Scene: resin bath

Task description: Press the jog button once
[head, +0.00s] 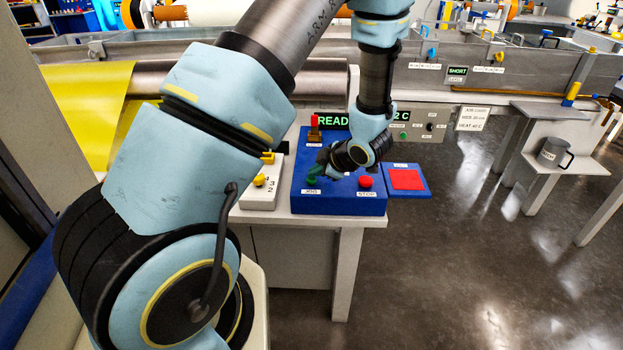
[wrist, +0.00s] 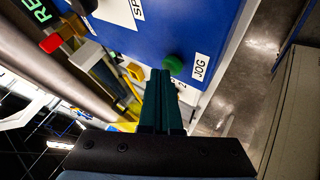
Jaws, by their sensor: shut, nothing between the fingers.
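The green jog button (wrist: 174,65) sits on the blue control box (wrist: 185,25), beside its JOG label. In the head view the button (head: 311,180) is at the front left of the box (head: 338,205), partly behind my gripper. My gripper (wrist: 160,72) is shut and empty, with its dark green fingers together. In the wrist view the fingertips appear right beside the button. I cannot tell whether they touch it. In the head view the gripper (head: 318,168) reaches down over the left part of the box.
A red STOP button (head: 365,182) is on the same box, right of the gripper. A red-handled lever (head: 314,125) stands at its back. A white box with a yellow knob (head: 259,180) is to the left. A red pad (head: 406,180) lies to the right.

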